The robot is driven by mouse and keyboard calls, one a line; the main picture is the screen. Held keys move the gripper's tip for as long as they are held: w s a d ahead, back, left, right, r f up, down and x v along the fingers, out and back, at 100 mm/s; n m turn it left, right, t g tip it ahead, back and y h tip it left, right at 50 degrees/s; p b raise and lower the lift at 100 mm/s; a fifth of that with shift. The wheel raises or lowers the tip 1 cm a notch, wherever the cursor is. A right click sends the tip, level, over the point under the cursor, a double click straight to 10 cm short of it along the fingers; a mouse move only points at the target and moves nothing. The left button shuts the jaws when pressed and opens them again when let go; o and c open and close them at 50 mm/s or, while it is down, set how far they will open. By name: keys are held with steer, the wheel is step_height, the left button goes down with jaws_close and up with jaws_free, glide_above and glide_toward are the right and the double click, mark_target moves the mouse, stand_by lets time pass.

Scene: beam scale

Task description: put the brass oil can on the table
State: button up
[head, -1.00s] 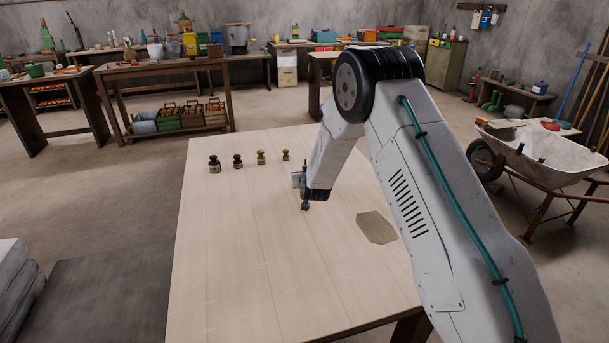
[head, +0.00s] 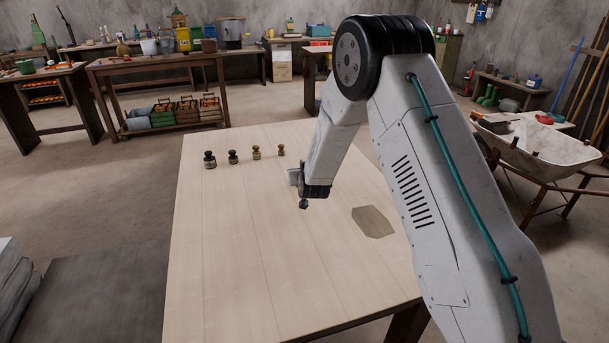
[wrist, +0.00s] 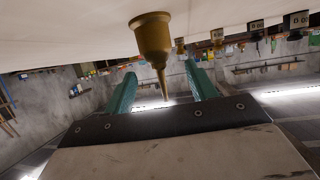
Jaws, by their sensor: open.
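The brass oil can (wrist: 152,38) shows in the wrist view, which is upside down. Its wide base meets the pale table top (wrist: 60,35), and its spout points away from the table. My gripper (wrist: 158,78) is open, with its teal fingers to either side of the spout and clear space around it. Nothing is held. In the head view my gripper (head: 303,203) is low over the middle of the table (head: 230,260). I cannot make out the oil can there; the gripper or arm seems to hide it.
Several small weights stand in a row at the table's far side, including a dark one (head: 209,160) and a brass one (head: 281,150). A flat brownish patch (head: 373,222) lies right of my gripper. The table's front left is bare. A wheelbarrow (head: 540,155) stands off to the right.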

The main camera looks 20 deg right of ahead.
steer(key=s+a+r+n+g+y, duration=0.1)
steer(key=s+r+g, duration=0.2)
steer(key=s+r, duration=0.8)
steer(key=s+a+r+g+y, duration=0.1)
steer(key=s+r+g, duration=0.1)
steer(key=s+r, duration=0.9)
steer(key=s+d+r+g, duration=0.1)
steer(key=s+g, duration=0.2)
steer(key=s, duration=1.4)
steer(key=s+d+r+g, duration=0.1)
steer(key=s+g, duration=0.3)
steer(key=s, duration=1.3)
steer(key=shift+d+r, duration=0.4)
steer(key=shift+d, duration=0.05)
